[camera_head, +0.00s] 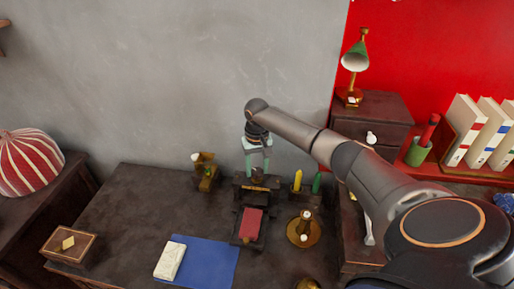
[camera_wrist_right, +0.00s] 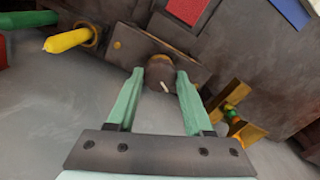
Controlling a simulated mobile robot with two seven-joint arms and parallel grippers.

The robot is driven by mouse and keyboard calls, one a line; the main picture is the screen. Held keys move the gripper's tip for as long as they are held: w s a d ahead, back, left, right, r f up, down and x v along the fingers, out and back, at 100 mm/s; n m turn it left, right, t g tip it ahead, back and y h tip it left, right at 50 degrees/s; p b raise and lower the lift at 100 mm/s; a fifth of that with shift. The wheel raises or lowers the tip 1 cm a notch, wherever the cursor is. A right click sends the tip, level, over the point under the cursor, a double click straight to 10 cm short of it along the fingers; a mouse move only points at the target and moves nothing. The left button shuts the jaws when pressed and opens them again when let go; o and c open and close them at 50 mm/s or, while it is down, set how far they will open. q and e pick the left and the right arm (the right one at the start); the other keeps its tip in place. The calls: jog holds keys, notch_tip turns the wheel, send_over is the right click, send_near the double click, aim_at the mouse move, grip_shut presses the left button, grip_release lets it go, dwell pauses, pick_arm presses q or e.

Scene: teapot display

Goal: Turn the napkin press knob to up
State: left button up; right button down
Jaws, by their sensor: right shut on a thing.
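The napkin press (camera_head: 264,190) is a dark stand at the back of the table, with a red pad (camera_head: 251,222) on its front part. Its dark round knob (camera_wrist_right: 158,75) shows in the wrist view, with a short pale mark slanting on its face. My right gripper (camera_head: 257,172) reaches down to the press from above. In the wrist view its two green fingers (camera_wrist_right: 160,78) stand on either side of the knob and are shut on it. In the head view the knob is mostly hidden by the fingers. My left gripper is not in view.
A brass piece (camera_head: 207,172) stands left of the press. Yellow (camera_head: 298,181) and green (camera_head: 317,183) sticks and a round brass stand (camera_head: 304,230) are to its right. A blue cloth (camera_head: 205,263) with a pale block (camera_head: 170,261) lies in front.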

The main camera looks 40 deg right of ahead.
jog(key=shift+r+n+p, duration=0.2)
jog(key=shift+n+p, duration=0.75)
jog(key=shift+n, duration=0.15)
jog(key=shift+n+p, duration=0.55)
jog(key=shift+n, duration=0.35)
jog(key=n+p, duration=0.1)
jog(key=n, duration=0.1)
jog(key=shift+f+n, duration=0.1)
jog(key=shift+n, duration=0.2)
jog(key=n, duration=0.2)
jog(key=shift+n+p, duration=0.3)
jog(key=shift+n, duration=0.1)
jog(key=n, duration=0.3)
jog(key=shift+n, duration=0.3)
jog(key=n, duration=0.4)
jog(key=shift+n, duration=0.3)
jog(key=n, duration=0.3)
jog(key=shift+n, duration=2)
